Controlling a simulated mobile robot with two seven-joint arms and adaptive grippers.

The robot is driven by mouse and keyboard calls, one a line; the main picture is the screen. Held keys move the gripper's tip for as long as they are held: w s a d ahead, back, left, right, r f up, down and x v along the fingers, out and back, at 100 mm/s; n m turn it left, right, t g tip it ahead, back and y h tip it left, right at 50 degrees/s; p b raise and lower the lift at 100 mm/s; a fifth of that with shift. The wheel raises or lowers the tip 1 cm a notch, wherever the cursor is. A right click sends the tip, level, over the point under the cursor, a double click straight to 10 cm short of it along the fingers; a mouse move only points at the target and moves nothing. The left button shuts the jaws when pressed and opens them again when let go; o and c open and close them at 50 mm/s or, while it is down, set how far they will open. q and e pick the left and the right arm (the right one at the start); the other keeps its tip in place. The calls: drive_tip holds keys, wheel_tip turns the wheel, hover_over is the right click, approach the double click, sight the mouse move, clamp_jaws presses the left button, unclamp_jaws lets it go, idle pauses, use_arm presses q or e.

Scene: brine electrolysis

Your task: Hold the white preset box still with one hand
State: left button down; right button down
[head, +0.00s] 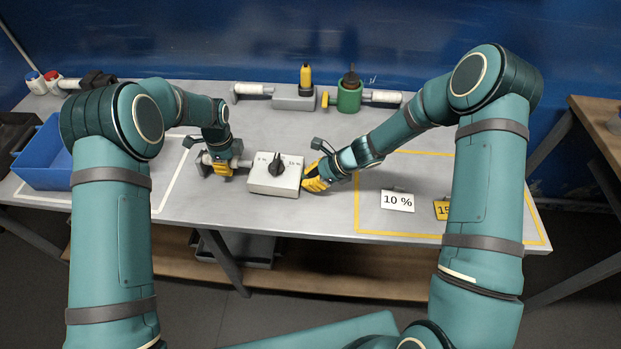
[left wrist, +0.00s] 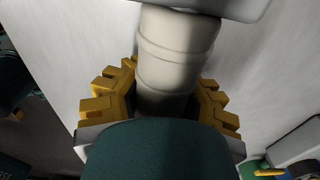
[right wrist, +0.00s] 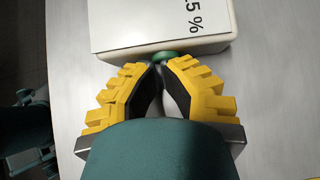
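The white preset box (head: 274,183) sits on the grey table, with a black knob (head: 276,165) and percent marks on top. A pale ribbed cylinder (left wrist: 178,55) sticks out from its left side. My left gripper (head: 222,168) has its yellow fingers on both sides of this cylinder; they look closed on it in the left wrist view (left wrist: 168,90). My right gripper (head: 312,184) is at the box's right side, its fingertips almost together (right wrist: 159,68) and holding nothing visible. They are at a small green button (right wrist: 166,57) on the box's side; contact is unclear.
A 10 % card (head: 397,201) and a yellow card (head: 441,209) stand inside the yellow outline at the right. A blue bin (head: 45,160) is at the left. A grey block with a yellow-topped item (head: 305,76) and a green holder (head: 348,98) stand at the back.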

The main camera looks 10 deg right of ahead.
use_arm(q)
drive_tip(key=shift+d, duration=0.15)
use_arm(e)
drive_tip(key=d, duration=0.2)
drive_tip(key=s+d, duration=0.1)
drive_tip(key=shift+s+d, duration=0.15)
drive_tip(key=shift+d, duration=0.2)
drive_tip(key=v, duration=1)
drive_tip(key=shift+f, duration=0.1)
use_arm(q)
drive_tip(key=c, duration=0.8)
unclamp_jaws()
drive_tip(key=shift+c, duration=0.2)
drive_tip(key=shift+r, duration=0.15)
wheel_tip(320, 180, up, 12)
drive_tip(key=shift+f, duration=0.1)
drive_tip(key=shift+s, duration=0.1)
